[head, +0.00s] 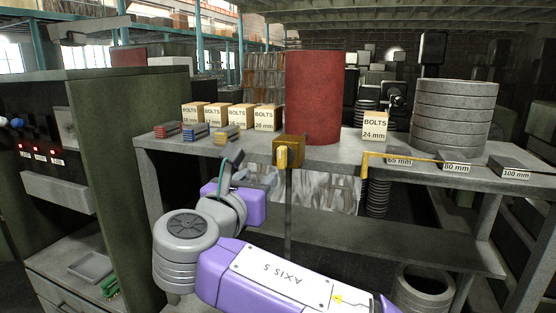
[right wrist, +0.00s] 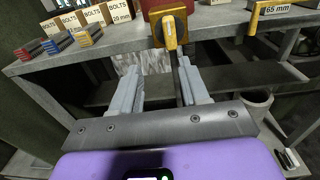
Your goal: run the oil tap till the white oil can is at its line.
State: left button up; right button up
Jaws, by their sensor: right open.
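The oil tap (head: 288,152) is a brass-coloured block with a yellow handle (head: 282,157) at the shelf's front edge, below a red drum (head: 314,97). The handle looks upright, along the vertical. In the right wrist view the tap (right wrist: 170,30) is beyond the fingertips, touching neither. My right gripper (head: 254,172) is open and empty, just left of and below the tap; its two fingers (right wrist: 160,82) stand wide apart. A thin grey vertical strip runs down below the tap; I cannot tell if it is oil or a post. I see no white oil can. My left gripper is out of view.
The grey shelf (head: 210,150) carries bolt boxes (head: 230,117), small coloured stacks and a stack of grey rings (head: 453,115). A yellow bracket (head: 366,160) sticks out at its front edge, right of the tap. A green cabinet (head: 110,150) stands at the left.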

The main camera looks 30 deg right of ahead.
aim_at(280, 157)
jog(key=shift+h, duration=0.5)
jog(key=w+d, duration=0.1)
jog(key=d, duration=0.1)
jog(key=w+d+r, duration=0.1)
jog(key=d, duration=0.1)
jog(key=w+d, duration=0.1)
jog(key=d, duration=0.1)
jog(key=shift+w+d+r+p, duration=0.25)
jog(key=shift+w+r+p, duration=0.1)
jog(key=shift+r+p, duration=0.05)
grip_shut()
